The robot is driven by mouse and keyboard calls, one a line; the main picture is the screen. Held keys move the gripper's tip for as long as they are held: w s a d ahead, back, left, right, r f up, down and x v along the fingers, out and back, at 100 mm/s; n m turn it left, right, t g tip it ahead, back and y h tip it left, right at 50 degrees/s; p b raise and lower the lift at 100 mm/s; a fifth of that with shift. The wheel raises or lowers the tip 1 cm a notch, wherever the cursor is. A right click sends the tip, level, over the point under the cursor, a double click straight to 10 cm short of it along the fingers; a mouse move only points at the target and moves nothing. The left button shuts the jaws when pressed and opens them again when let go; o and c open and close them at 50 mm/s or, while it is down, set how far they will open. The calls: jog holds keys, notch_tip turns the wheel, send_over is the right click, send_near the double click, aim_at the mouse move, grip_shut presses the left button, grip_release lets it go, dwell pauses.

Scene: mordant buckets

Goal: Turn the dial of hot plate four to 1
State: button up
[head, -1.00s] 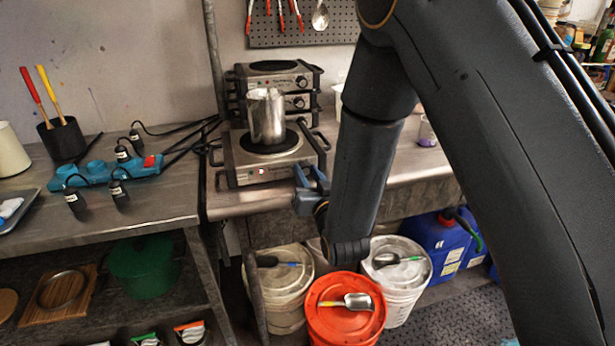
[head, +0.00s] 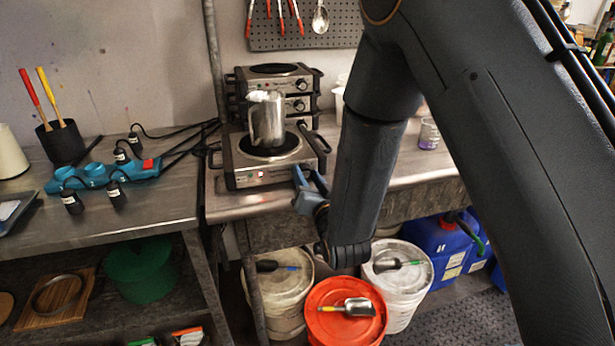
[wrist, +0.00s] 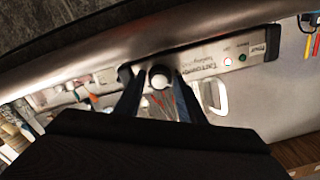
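The front hot plate (head: 262,178) stands on the metal bench with a metal pitcher (head: 267,118) on its top. In the wrist view its front panel (wrist: 205,62) shows a red light, a green light and a dark label too small to read surely. A round dark dial (wrist: 160,77) with a pale face lies between my two fingers in that view. My gripper (head: 311,181) is at the plate's front right corner, with its blue fingers apart; it also shows in the wrist view (wrist: 153,80). I cannot tell whether the fingers touch the dial. The dial is not clear in the head view.
More hot plates (head: 290,84) are stacked behind. A blue power strip (head: 95,176) with black plugs lies on the left bench. Below are a red-lidded bucket (head: 325,293), white buckets (head: 410,285) and blue canisters (head: 440,240). A glass with purple liquid (head: 428,135) stands right.

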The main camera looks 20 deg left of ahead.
jog(key=shift+o, duration=0.9)
jog(key=b+v, duration=0.1)
jog(key=v, duration=0.6)
jog(key=shift+s+b, duration=0.3)
jog(key=shift+s, duration=0.1)
jog(key=shift+d, duration=0.2)
jog(key=d+f+m+g+h, duration=0.1)
jog(key=d+f+g+h, duration=0.25)
jog(key=d, duration=0.55)
jog(key=d+f+g+h, duration=0.2)
jog(key=d+g+h, duration=0.15)
jog(key=d, duration=0.65)
jog(key=s+d+r+g+h, duration=0.2)
jog(key=s+d+g, duration=0.6)
jog(key=s+d, duration=0.6)
jog(key=s, duration=0.4)
jog(key=shift+h, duration=0.3)
